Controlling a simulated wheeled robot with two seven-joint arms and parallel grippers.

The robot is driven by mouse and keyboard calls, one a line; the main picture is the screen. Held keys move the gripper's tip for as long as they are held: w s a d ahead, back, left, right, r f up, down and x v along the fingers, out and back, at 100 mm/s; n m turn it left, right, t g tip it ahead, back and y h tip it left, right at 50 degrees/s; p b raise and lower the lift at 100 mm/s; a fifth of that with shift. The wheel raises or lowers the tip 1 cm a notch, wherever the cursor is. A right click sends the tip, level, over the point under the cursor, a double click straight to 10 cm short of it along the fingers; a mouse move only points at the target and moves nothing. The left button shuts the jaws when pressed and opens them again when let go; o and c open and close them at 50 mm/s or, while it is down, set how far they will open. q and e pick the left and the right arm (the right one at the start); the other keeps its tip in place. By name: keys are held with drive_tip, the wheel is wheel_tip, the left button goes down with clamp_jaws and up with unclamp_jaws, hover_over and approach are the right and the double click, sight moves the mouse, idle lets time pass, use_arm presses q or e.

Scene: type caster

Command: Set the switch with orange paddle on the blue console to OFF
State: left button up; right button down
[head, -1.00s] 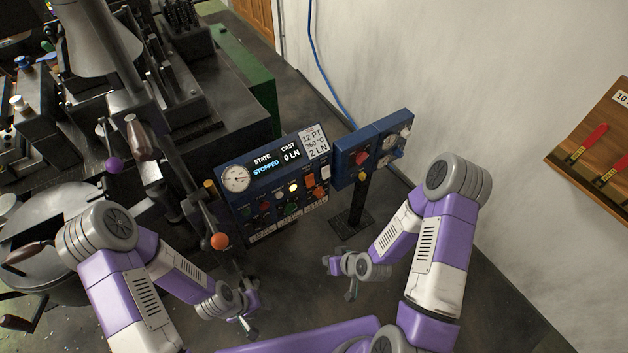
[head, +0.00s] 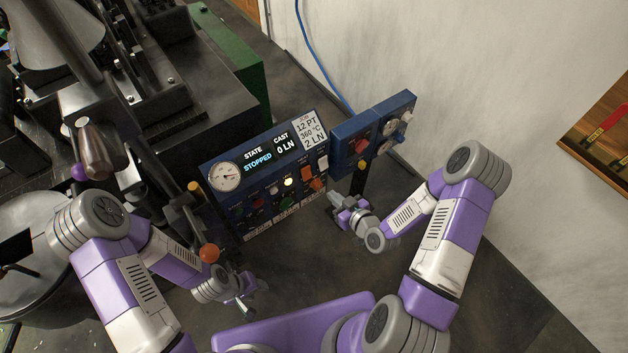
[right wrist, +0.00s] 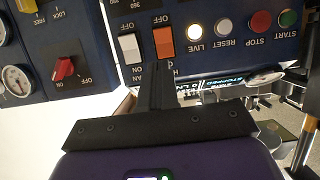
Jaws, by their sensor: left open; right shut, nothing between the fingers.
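The blue console (head: 212,168) stands in the middle of the head view, its display reading STOPPED. The switch with orange paddle (head: 307,173) is at the right end of its front panel, beside a white paddle switch (head: 322,162). In the right wrist view the orange paddle (right wrist: 163,42) shows near the top centre, with OFF and ON labels around the switches; I cannot tell its setting. My right gripper (head: 336,199) is shut and empty, in front of the console. Its fingertips (right wrist: 160,68) appear just below the paddle; contact is unclear. My left gripper (head: 246,303) is open and empty, low in front.
A second blue box with a red knob (head: 362,146) and dials stands right of the console on a post. An orange ball-ended lever (head: 209,253) rises near my left arm. Dark machinery (head: 165,90) fills the left. A white wall is at right.

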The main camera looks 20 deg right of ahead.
sight(309, 176)
drive_tip(key=b+x, duration=0.2)
drive_tip(key=x, duration=0.9)
drive_tip(key=shift+w+a+f, duration=0.15)
drive_tip(key=shift+w, duration=0.2)
